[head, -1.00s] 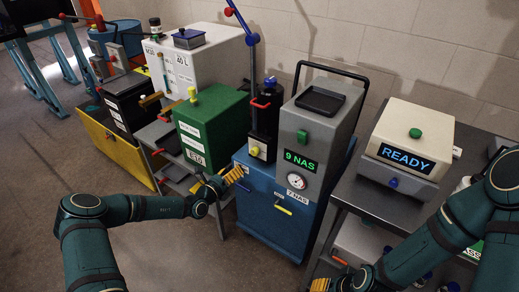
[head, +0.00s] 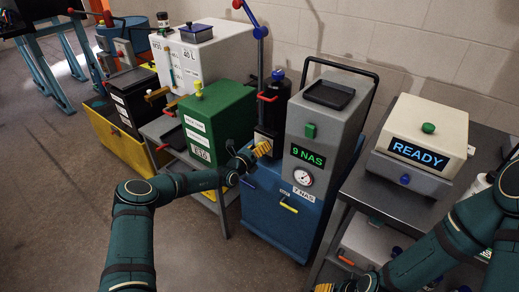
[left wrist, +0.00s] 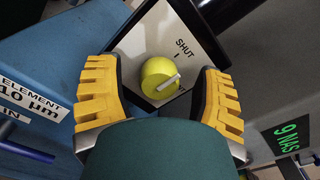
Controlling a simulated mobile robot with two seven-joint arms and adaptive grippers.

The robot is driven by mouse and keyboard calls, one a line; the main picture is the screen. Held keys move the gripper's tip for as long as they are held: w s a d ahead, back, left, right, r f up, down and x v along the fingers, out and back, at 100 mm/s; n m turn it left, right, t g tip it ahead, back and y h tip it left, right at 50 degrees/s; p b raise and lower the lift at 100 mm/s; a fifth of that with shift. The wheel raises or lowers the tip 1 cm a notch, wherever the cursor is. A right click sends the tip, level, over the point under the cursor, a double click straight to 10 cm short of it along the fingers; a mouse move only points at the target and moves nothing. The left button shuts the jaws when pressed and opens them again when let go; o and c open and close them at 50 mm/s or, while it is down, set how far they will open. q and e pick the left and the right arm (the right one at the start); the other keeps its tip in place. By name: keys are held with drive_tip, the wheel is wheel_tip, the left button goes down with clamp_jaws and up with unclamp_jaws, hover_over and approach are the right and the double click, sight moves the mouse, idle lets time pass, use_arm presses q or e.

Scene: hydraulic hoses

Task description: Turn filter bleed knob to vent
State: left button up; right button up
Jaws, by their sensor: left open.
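The yellow bleed knob (left wrist: 158,76) shows in the left wrist view on a pale plate (left wrist: 145,42) marked SHUT. In the head view the gripper hides the knob, below the black filter (head: 272,105). My right gripper (head: 335,287) is partly in view at the bottom edge, away from the knob.
The blue filter cart (head: 265,215) carries a grey unit (head: 325,125) reading 9 NAS, right of my left gripper. A green box (head: 215,120) stands close on the left. A READY device (head: 420,150) sits on the right bench. The floor at front left is clear.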

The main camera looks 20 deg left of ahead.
use_arm(q)
clamp_jaws()
use_arm(e)
drive_tip(key=shift+r, duration=0.2)
